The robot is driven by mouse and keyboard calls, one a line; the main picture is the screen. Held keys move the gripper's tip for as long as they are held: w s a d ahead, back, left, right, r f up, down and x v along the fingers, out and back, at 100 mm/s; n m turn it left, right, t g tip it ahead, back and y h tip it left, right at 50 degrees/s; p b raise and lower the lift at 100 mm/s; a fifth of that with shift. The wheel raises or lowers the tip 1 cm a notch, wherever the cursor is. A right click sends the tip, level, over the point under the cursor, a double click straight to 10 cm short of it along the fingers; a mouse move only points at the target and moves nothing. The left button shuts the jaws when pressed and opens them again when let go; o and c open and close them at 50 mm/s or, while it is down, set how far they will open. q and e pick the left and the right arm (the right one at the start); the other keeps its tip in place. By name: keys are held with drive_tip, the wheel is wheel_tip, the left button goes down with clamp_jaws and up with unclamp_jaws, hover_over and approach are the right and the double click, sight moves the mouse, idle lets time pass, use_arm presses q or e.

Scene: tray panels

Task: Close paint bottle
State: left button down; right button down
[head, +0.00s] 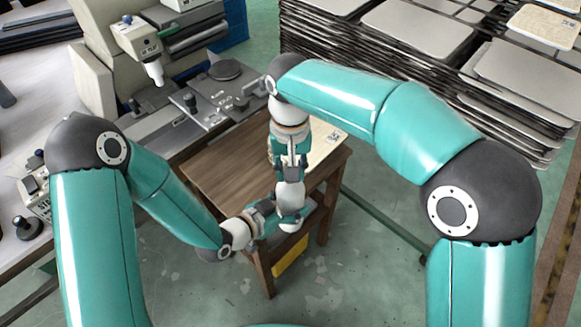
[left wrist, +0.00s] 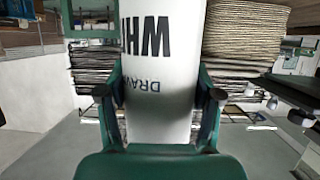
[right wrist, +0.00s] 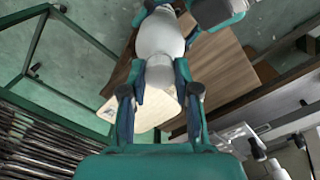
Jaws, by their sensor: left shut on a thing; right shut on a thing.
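The white paint bottle (head: 291,197) is held upright above the front edge of the small wooden table. My left gripper (head: 275,216) is shut on its body from the left. Dark lettering shows upside down on the bottle in the left wrist view (left wrist: 155,60), between the fingers. My right gripper (head: 290,160) points down from above and is shut on the pale cap at the bottle's top. In the right wrist view the cap (right wrist: 159,74) sits between the fingers, in line with the bottle's shoulder (right wrist: 160,38). The fingers hide whether the cap is fully seated.
The wooden table (head: 225,165) is mostly bare, with a light panel (head: 326,147) at its right side. A yellow thing (head: 290,256) shows below the table front. A workbench with a machine (head: 150,60) stands behind left. Stacked trays (head: 420,35) fill the back right.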

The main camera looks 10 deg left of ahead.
drive_tip(key=c, duration=0.8)
unclamp_jaws()
drive_tip(key=shift+o, duration=0.2)
drive_tip(key=shift+r, duration=0.1)
wheel_tip(320, 180, up, 12)
drive_tip(key=shift+w, duration=0.15)
